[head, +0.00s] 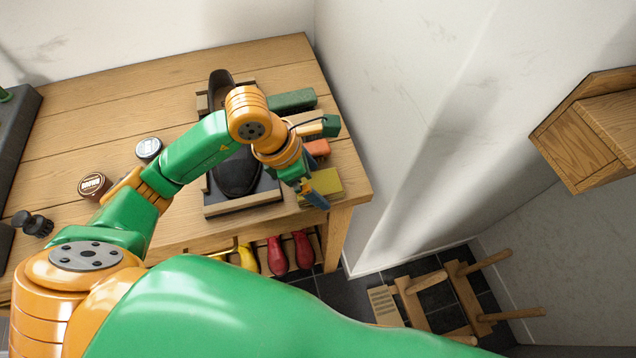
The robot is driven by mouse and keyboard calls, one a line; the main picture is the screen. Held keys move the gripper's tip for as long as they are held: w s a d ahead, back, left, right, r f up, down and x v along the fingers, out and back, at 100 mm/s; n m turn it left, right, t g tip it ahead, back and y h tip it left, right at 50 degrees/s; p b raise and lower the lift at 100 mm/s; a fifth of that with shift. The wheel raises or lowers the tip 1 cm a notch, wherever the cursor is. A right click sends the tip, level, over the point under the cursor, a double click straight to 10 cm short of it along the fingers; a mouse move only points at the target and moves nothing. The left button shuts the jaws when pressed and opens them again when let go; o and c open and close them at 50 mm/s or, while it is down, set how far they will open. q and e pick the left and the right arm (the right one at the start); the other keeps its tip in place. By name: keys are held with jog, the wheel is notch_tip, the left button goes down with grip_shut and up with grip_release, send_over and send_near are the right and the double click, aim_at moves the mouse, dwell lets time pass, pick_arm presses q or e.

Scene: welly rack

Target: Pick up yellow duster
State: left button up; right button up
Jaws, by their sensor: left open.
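The yellow duster (324,187) is a flat yellow block-like piece at the right front corner of the wooden table (100,120). My left gripper (316,197) reaches in from the left over the table and points down at the duster. Its fingers are open and overlap the duster's left part in the head view. I cannot tell whether they touch it. The duster looks to be resting on the table, partly hidden by the fingers. My right gripper is not in view.
A black shoe (237,175) on a dark stand is left of the gripper. Round tins (94,185) sit further left. Red and yellow boots (277,255) stand below the table. A white wall is close on the right.

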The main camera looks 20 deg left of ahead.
aim_at(326, 181)
pick_arm(q)
jog(key=shift+f, duration=0.1)
jog(key=c, duration=1.2)
jog(key=shift+r+p, duration=0.45)
jog(key=shift+r, duration=0.05)
jog(key=shift+c, duration=0.2)
notch_tip(326, 181, up, 3)
jog(key=shift+r, duration=0.1)
jog(key=s+d+r+b, duration=0.1)
jog(key=s+r+b, duration=0.6)
jog(key=s, duration=0.7)
notch_tip(326, 181, up, 2)
jog(key=shift+d+r, duration=0.15)
jog(key=shift+d, duration=0.2)
